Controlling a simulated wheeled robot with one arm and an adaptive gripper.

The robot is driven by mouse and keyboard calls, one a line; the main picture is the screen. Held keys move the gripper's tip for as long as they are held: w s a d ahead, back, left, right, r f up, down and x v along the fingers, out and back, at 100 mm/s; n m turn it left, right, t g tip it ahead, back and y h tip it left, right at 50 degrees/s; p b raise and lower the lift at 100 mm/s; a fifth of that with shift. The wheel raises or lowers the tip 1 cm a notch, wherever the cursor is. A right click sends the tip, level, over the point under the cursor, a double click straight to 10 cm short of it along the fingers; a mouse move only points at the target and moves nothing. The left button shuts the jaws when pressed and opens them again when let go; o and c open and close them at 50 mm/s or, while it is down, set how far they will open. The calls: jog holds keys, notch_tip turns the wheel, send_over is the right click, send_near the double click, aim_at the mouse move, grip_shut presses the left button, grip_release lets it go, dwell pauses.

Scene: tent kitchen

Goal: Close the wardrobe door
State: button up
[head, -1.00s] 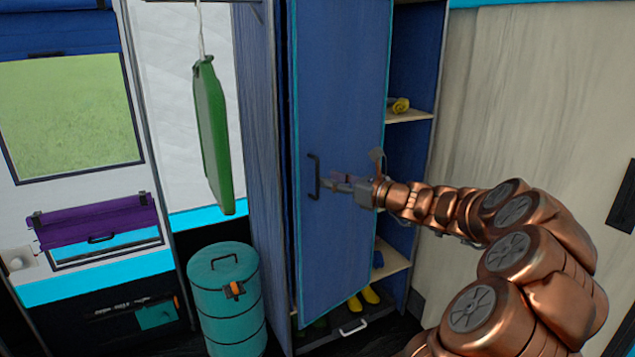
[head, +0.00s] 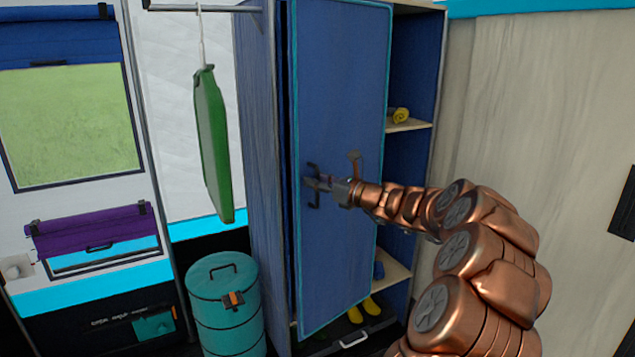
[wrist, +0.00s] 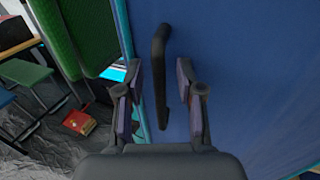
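The blue wardrobe door (head: 345,95) with a teal edge stands in front of the wardrobe (head: 262,170). Shelves show past the door's right edge, so the wardrobe is partly uncovered. The door's black upright handle (head: 313,202) is near its left edge. My gripper (head: 318,182) is at the handle, partly hiding it. In the wrist view, the handle (wrist: 159,60) runs between the two spread fingers of my gripper (wrist: 160,92), with visible gaps on both sides. Contact with the door cannot be told.
A yellow item (head: 400,115) lies on a shelf, and yellow boots (head: 364,308) stand low inside. A teal drum (head: 225,310) stands left of the wardrobe. A green board-like item (head: 212,140) hangs above it. A pale wall (head: 540,110) is at the right.

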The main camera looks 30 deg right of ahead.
grip_shut()
dwell(0.6)
